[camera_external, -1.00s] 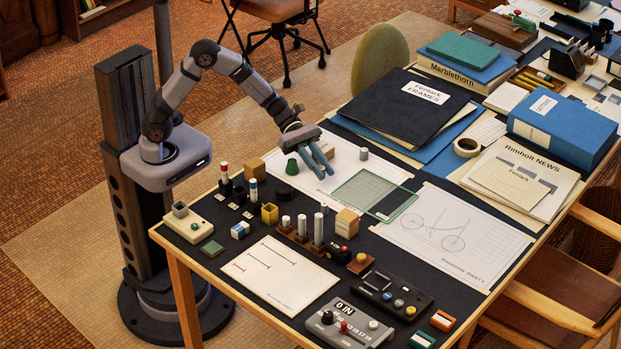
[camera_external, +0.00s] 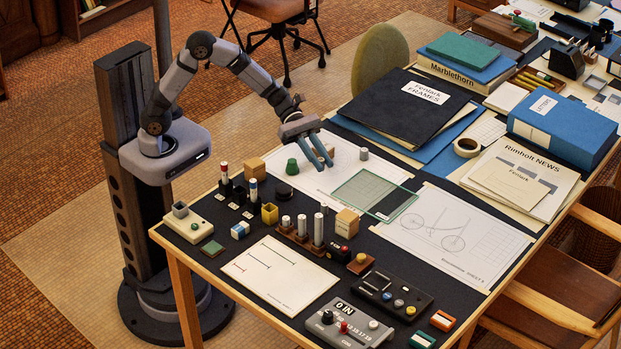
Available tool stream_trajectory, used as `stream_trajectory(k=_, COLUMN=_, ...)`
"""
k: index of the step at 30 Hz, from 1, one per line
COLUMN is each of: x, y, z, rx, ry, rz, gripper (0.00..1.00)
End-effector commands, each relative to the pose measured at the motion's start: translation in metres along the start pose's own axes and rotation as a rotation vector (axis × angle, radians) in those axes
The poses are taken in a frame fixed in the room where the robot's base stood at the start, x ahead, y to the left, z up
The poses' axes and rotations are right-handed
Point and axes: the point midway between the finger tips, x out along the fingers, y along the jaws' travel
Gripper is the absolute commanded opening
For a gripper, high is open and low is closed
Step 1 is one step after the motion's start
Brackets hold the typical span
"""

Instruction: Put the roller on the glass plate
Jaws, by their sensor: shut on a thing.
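The glass plate (camera_external: 374,194) is a flat, clear, green-edged rectangle on the table, lying partly over a white sheet. Nothing stands on it. My gripper (camera_external: 321,162) has blue fingers and is left of the plate, over the white sheet. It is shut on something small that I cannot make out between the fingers. I cannot pick out the roller for certain. A tan thing (camera_external: 327,149) shows by the fingers; I cannot tell whether they touch it.
A green cone-like piece (camera_external: 292,166) stands left of my gripper and a small grey cylinder (camera_external: 364,154) to its right. Upright metal cylinders (camera_external: 318,229) and a wooden block (camera_external: 347,221) stand in front of the plate. A bicycle drawing (camera_external: 455,230) lies flat to the right.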

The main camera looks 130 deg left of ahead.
Motion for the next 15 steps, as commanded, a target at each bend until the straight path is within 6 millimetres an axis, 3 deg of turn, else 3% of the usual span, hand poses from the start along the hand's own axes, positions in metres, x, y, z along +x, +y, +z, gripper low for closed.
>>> stream_trajectory(k=8, x=0.042, y=0.038, z=0.011, rx=0.021, ry=-0.004, rz=-0.036, gripper=0.00)
stream_trajectory(k=15, x=0.049, y=0.077, z=0.044, rx=0.013, ry=-0.005, rz=-0.008, gripper=0.00)
